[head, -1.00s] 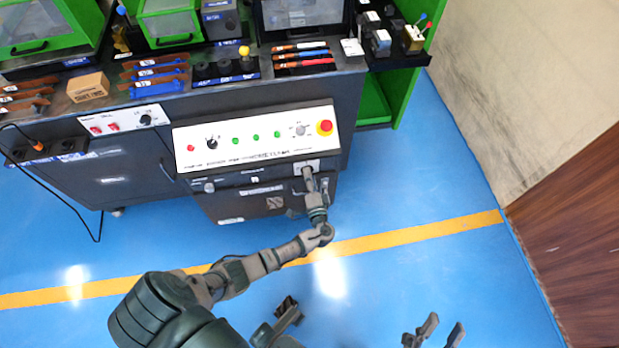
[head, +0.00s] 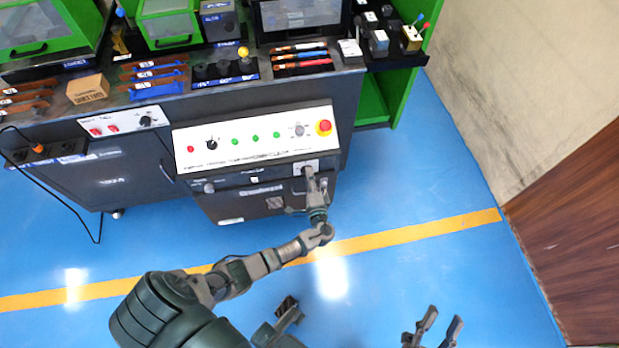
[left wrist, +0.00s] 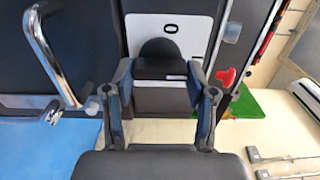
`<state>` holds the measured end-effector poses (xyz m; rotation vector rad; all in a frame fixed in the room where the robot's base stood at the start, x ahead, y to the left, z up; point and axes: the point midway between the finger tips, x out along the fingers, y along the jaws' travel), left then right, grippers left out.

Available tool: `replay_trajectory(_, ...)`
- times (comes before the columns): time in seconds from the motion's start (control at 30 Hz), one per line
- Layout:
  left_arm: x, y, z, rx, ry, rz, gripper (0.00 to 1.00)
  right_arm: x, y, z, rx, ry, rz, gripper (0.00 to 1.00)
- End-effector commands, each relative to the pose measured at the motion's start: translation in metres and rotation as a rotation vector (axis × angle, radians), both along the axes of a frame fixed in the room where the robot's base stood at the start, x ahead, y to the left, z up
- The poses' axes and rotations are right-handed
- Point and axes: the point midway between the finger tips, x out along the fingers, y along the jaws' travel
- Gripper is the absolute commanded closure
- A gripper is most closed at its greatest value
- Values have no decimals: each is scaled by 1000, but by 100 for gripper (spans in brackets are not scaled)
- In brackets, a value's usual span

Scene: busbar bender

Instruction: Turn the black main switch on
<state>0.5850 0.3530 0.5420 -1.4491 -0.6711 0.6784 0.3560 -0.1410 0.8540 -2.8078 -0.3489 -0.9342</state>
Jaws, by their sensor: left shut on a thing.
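The black main switch (left wrist: 166,58) is a rounded dark knob with a small white mark, on a white plate (left wrist: 168,27) with an O sign above it. My left gripper (left wrist: 160,85) is shut on it, with one finger at each side of the knob. In the head view my left gripper (head: 310,178) reaches the right end of the cabinet front, just below the sloped white control panel (head: 255,141), and mostly hides the switch. My right gripper (head: 438,324) is open and empty at the bottom, over the blue floor.
The panel has a red emergency button (head: 324,127) at its right end, above the switch. A metal handle (left wrist: 68,55) sticks out left of the gripper in the wrist view. The floor before the cabinet is clear.

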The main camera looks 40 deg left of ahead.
Motion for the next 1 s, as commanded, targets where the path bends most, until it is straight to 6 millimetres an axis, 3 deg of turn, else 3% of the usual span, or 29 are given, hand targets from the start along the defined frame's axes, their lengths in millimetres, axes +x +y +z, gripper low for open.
replay_trajectory(0.03, 1, -3, -1, -2, 2, -9, 79, 0, 0, 0, 0, 0, 0, 60)
replay_trajectory(0.07, 1, -3, -1, -2, 2, -9, 41, 0, 0, 0, 0, 0, 0, 60)
replay_trajectory(0.17, 1, -2, -1, -2, 2, -8, 19, 0, 0, 0, 0, -1, 1, 60)
replay_trajectory(0.57, -5, -6, -1, -2, 1, -4, 19, -2, 1, 2, 0, -6, 3, 60)
replay_trajectory(1.0, -61, -74, -2, -6, 2, -5, 19, -2, 0, 1, 1, -4, 2, 60)
